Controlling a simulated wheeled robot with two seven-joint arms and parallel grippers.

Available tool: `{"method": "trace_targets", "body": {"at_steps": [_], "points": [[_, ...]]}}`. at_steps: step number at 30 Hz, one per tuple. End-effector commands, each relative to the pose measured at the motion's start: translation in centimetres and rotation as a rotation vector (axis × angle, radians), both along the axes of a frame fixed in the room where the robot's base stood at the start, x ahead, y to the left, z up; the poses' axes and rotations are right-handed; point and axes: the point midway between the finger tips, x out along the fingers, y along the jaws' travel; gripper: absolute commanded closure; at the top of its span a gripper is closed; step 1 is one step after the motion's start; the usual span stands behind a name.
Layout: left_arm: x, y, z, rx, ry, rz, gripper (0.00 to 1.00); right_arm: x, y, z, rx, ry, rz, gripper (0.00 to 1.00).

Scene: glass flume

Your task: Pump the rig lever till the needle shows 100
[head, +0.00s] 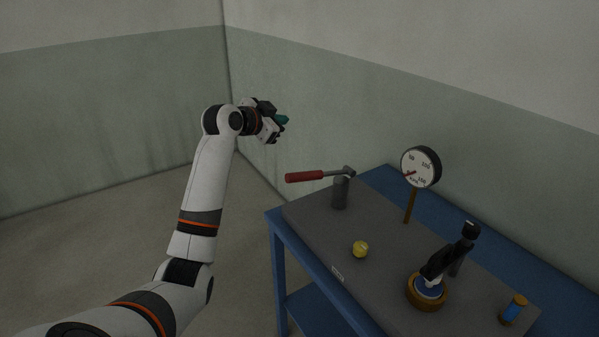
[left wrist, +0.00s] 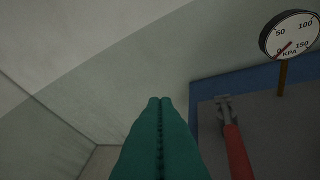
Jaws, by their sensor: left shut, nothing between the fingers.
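The rig lever has a red handle (head: 304,177) sticking out to the left from a dark grey post (head: 340,193) on the bench. The handle is roughly level in the head view and also shows in the left wrist view (left wrist: 236,152). The round gauge (head: 421,167) stands on a thin brown post behind it. Its red needle points to the lower left, near 0, in the left wrist view (left wrist: 289,36). My left gripper (head: 283,120) is shut and empty, its teal fingers together, above and left of the handle and apart from it. My right gripper is not seen.
The grey plate (head: 385,240) lies on a blue bench (head: 378,178). Walls stand behind. The floor left of the bench is clear.

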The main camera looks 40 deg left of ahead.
Motion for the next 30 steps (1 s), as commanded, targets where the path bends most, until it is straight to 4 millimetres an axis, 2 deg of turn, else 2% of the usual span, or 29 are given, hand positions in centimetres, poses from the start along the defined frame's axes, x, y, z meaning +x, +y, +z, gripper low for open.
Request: {"method": "trace_targets", "body": {"at_steps": [1,4,9,12,23,26,30], "points": [[-1.1,-0.6,-1.2,-0.057,0.045,-0.046,1.00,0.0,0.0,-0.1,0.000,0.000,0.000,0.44],[-3.1,-1.8,-2.8,-0.142,0.118,-0.134,1.00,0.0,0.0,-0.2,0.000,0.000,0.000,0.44],[-5.3,-3.0,-3.9,-0.210,0.184,-0.225,1.00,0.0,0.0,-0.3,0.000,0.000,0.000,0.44],[-5.7,-3.3,-4.1,-0.222,0.196,-0.243,1.00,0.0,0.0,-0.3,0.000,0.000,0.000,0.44],[-5.5,-3.3,-4.1,-0.223,0.196,-0.244,1.00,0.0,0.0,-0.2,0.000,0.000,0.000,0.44],[-4.8,-3.6,-4.4,-0.222,0.195,-0.243,1.00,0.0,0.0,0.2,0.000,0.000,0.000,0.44],[-2.8,-4.3,-5.3,-0.226,0.197,-0.244,1.00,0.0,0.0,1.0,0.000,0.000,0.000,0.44]]}}
